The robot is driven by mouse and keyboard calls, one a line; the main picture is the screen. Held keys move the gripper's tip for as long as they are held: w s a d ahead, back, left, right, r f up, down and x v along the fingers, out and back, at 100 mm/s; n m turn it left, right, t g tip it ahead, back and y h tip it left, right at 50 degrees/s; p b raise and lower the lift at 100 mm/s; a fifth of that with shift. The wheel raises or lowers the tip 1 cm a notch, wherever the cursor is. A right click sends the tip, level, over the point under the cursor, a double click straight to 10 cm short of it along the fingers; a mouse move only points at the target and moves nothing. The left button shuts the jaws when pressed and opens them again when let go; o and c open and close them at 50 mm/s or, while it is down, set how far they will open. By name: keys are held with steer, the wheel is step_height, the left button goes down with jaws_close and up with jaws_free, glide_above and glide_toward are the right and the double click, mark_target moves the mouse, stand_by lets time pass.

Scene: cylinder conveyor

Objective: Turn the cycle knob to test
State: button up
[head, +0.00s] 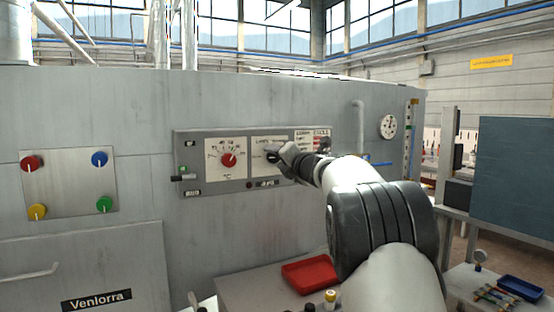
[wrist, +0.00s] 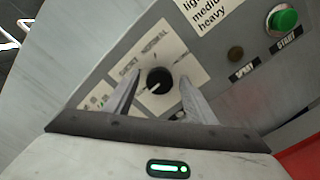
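The cycle knob (wrist: 158,79) is a round black dial with a white pointer line on a white plate (wrist: 176,58). In the head view my gripper (head: 280,153) is at the middle plate of the grey control panel (head: 195,158) and largely covers the knob.
A red knob (head: 229,160) on a temperature dial is left of my gripper. A green button (wrist: 284,20) and a dark button (wrist: 235,53) are nearby. A red tray (head: 308,275) lies below the panel.

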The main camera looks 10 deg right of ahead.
steer(key=shift+s, duration=0.1)
steer(key=v, duration=1.7)
steer(key=shift+b, duration=0.4)
steer(key=shift+s+d+r, duration=0.1)
steer(key=shift+s+r, duration=0.05)
